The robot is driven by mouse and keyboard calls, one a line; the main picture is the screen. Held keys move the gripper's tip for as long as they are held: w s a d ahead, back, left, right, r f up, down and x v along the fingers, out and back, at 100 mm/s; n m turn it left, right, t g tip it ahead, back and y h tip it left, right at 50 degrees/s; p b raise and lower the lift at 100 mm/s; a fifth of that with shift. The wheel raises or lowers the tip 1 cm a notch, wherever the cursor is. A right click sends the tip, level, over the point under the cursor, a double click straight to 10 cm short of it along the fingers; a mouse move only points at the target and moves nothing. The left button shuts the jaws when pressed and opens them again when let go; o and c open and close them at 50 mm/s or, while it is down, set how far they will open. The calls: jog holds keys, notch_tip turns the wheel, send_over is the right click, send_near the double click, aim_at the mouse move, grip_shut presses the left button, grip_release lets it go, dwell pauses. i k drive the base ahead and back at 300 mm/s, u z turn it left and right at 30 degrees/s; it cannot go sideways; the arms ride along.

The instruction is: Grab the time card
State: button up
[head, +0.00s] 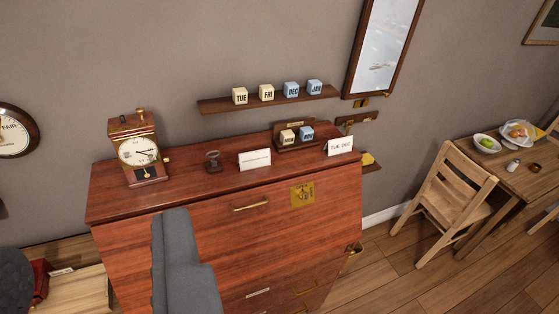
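Two white cards stand on top of the reddish wooden cabinet (130,205). One white card (255,159) stands near the middle, with a line of print too small to read. I cannot tell which is the time card. A grey part of my gripper (184,262) rises from the bottom edge, in front of the cabinet and below the cards, apart from both. Its fingertips cannot be made out, and nothing held shows.
A clock (138,152) and a small dark stand (213,162) are left of the cards. A block holder (297,140) stands behind them. A wall shelf (270,101) carries word blocks.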

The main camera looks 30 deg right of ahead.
aim_at(257, 159)
jog(key=z, duration=0.1)
jog(key=i, duration=1)
jog(key=u, duration=0.1)
